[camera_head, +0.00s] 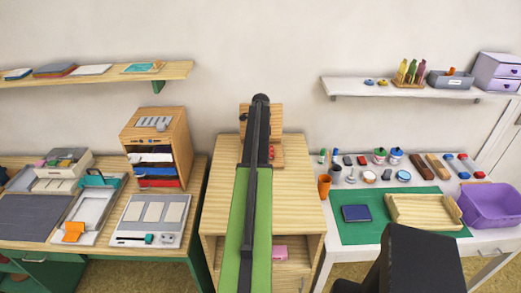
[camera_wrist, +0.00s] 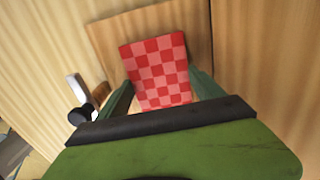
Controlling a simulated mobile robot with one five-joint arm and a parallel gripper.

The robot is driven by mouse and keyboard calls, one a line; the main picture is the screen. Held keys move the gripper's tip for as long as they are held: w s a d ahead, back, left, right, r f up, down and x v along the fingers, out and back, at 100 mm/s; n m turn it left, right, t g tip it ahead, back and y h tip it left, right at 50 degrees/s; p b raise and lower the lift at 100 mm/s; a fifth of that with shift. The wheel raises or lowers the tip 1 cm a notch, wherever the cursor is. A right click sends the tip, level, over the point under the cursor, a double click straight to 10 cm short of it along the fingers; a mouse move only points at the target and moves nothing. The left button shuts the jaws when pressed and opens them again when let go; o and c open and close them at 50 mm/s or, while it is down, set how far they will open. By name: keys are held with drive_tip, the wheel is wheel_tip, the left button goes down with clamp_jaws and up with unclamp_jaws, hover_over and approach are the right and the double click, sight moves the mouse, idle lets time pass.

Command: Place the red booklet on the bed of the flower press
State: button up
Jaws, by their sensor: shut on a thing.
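The red booklet, checkered in two reds (camera_wrist: 157,70), is between the green fingers of my gripper (camera_wrist: 160,92) in the wrist view. My gripper is shut on it. Behind it is a brown wooden board (camera_wrist: 112,40), part of the flower press; I cannot tell whether the booklet touches it. In the head view the wooden flower press (camera_head: 277,118) stands on the middle cabinet, largely hidden by my arm. A small red patch (camera_head: 275,153) shows beside my arm, probably the booklet. My gripper's fingers are hidden there.
The middle cabinet top (camera_head: 293,198) is bare around the press. A black knob (camera_wrist: 80,115) sits beside the board. A wooden drawer unit (camera_head: 157,127) stands on the left desk.

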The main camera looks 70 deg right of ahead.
drive_tip(key=o, duration=1.2)
wheel_tip(320, 180, up, 12)
drive_tip(key=p, duration=1.2)
drive_tip(key=shift+r+p, duration=0.15)
drive_tip(key=shift+p, duration=0.15)
